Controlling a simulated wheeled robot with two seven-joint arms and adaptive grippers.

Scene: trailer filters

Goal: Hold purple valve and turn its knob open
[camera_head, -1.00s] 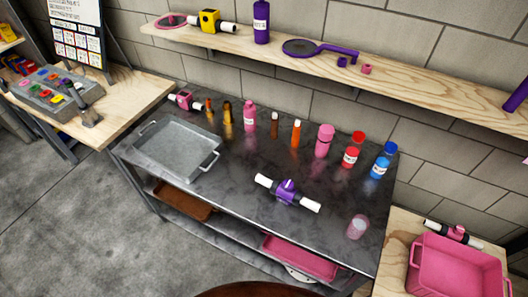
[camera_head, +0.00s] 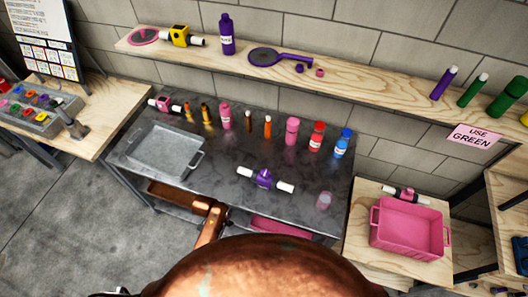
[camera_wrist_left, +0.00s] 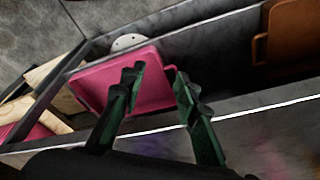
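The purple valve (camera_head: 263,180) lies on the dark metal table (camera_head: 225,190), near its front edge. It has a purple body and knob, a black collar and a white pipe end on each side. Nothing holds it. My left gripper (camera_wrist_left: 160,88) shows in the left wrist view with its two dark green fingers spread apart and nothing between them. It is near the table's front edge, with a pink tray (camera_wrist_left: 150,92) on the lower shelf beyond the fingers. The valve does not show in that view. My right gripper is not in view.
A grey metal tray (camera_head: 137,150) stands left of the valve. Several bottles, including a red one (camera_head: 317,137) and a blue one (camera_head: 342,142), line the table's back. A pink crate (camera_head: 375,228) stands at right. A wooden shelf (camera_head: 370,80) runs above.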

